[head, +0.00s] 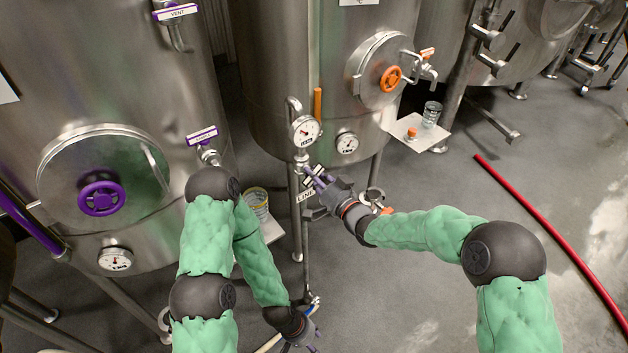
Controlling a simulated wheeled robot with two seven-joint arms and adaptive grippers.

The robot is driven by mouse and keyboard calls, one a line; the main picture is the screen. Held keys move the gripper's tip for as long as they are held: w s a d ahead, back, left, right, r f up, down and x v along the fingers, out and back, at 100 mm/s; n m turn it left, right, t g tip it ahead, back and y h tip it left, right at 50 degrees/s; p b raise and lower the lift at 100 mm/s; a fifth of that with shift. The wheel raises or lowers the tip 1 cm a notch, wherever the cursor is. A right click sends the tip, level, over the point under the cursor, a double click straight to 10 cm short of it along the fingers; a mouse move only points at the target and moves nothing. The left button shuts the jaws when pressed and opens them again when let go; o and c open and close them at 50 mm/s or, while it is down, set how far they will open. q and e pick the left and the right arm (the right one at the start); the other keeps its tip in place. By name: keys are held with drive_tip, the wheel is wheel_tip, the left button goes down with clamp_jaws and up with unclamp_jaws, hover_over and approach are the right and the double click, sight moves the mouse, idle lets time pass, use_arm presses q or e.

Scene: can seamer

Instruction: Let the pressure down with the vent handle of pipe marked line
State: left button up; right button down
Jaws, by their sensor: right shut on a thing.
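The pipe (297,230) marked LINE on a white label (306,196) stands upright in front of the middle steel tank. A round pressure gauge (305,130) sits near its top. My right gripper (313,176) is at the pipe just below the gauge and above the label, shut on a small part there that I take to be the vent handle. Its fingers mostly hide that part. My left gripper (308,342) is low at the bottom edge, near the foot of the pipe; its fingers are partly cut off, so its opening cannot be told.
The left tank has a purple hatch wheel (101,198), a purple VENT handle (175,12) and another purple tagged handle (202,135). The middle tank has an orange wheel (391,79), an orange upright handle (317,104) and a second gauge (347,143). A red hose (545,236) lies on the floor at right.

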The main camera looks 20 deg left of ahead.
drive_tip(key=shift+f+n+b, duration=0.1)
drive_tip(key=shift+n+b, duration=0.25)
drive_tip(key=shift+n, duration=0.25)
drive_tip(key=c, duration=1.1)
unclamp_jaws()
drive_tip(key=v, duration=1.2)
